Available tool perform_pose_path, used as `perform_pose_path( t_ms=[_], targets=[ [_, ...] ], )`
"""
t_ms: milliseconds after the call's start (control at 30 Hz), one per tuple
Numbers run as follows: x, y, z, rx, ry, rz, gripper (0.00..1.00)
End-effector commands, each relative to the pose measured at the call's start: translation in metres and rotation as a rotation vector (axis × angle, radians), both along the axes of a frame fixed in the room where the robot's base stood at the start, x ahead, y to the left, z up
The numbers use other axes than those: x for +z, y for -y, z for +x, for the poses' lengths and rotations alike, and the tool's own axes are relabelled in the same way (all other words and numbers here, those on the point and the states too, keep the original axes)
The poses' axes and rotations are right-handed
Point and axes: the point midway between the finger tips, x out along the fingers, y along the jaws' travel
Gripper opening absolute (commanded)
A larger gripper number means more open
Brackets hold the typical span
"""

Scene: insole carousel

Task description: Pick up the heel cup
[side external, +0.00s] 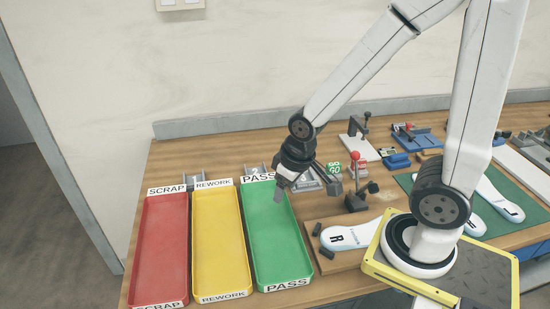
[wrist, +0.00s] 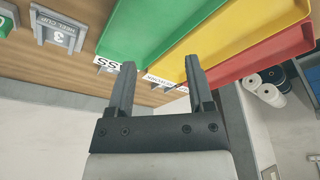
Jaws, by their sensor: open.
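A grey block with a white plate reading "HEEL CUP" and "3" (wrist: 58,32) is at the upper left of the wrist view. I cannot make out a separate heel cup on or behind it. My gripper (side external: 280,192) hangs over the back end of the green PASS tray (side external: 283,262) in the side view. In the wrist view my gripper (wrist: 160,68) is open, with nothing between its two fingers. The HEEL CUP block lies to the left of the fingers there, apart from them.
Yellow REWORK (side external: 217,255) and red SCRAP (side external: 165,250) trays stand left of the green tray. Small grey blocks stand behind the trays. A red-knobbed fixture (side external: 356,182), a green GO block (side external: 334,168) and an insole marked R (side external: 347,236) lie to the right.

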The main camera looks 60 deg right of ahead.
Motion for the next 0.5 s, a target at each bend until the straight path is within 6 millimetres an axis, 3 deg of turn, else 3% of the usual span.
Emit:
perform_pose_path(
  t_ms=[500],
  targets=[
    [-0.0005, 0.0036, 0.0026, -0.053, -0.005, 0.009, 0.51]
  ],
)
